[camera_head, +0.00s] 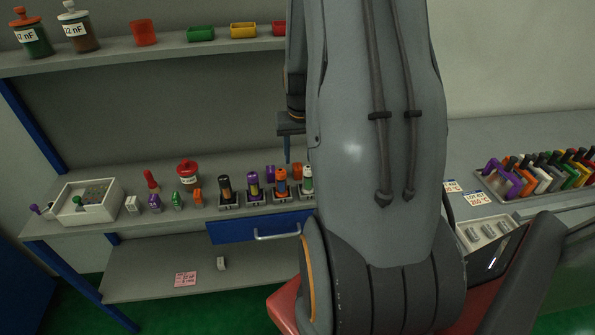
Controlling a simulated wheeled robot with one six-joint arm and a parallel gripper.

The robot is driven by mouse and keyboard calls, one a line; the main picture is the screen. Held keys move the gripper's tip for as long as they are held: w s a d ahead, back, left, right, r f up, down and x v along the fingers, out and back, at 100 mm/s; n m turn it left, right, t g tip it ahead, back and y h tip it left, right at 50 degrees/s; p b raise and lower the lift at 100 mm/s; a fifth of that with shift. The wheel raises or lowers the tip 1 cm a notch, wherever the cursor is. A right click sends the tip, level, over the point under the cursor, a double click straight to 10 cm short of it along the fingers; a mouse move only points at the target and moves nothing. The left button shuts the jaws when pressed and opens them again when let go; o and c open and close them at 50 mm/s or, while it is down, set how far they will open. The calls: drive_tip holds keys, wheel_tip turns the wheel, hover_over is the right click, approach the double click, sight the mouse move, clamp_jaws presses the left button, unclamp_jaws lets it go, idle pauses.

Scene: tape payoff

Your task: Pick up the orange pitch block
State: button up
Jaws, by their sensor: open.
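A small orange block (198,197), which looks like the orange pitch block, stands on the workbench. It is at the right end of a row with a white block (131,203), a purple block (154,202) and a green block (177,200). My gripper (290,145) is open above the bench, up and to the right of the orange block and well apart from it. My arm hides much of the gripper, and only one thin finger shows clearly. I see nothing held in it.
Several dark-based holders with coloured cylinders (254,189) stand right of the orange block. A red jar (188,176) stands behind it. A white box (88,200) is at the left. An upper shelf (110,56) overhangs the bench. At right, a tray holds several coloured handles (553,170).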

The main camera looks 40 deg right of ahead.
sight(298, 166)
drive_tip(key=shift+w+d+f+p, duration=0.15)
drive_tip(key=shift+f+p, duration=0.15)
drive_tip(key=shift+f, duration=0.55)
drive_tip(key=shift+w+a+f+p, duration=0.1)
drive_tip(key=shift+f+p, duration=0.25)
drive_tip(key=shift+f, duration=0.45)
drive_tip(key=shift+w+d+f+p, duration=0.15)
drive_tip(key=shift+f+p, duration=0.15)
drive_tip(key=shift+f, duration=0.55)
clamp_jaws()
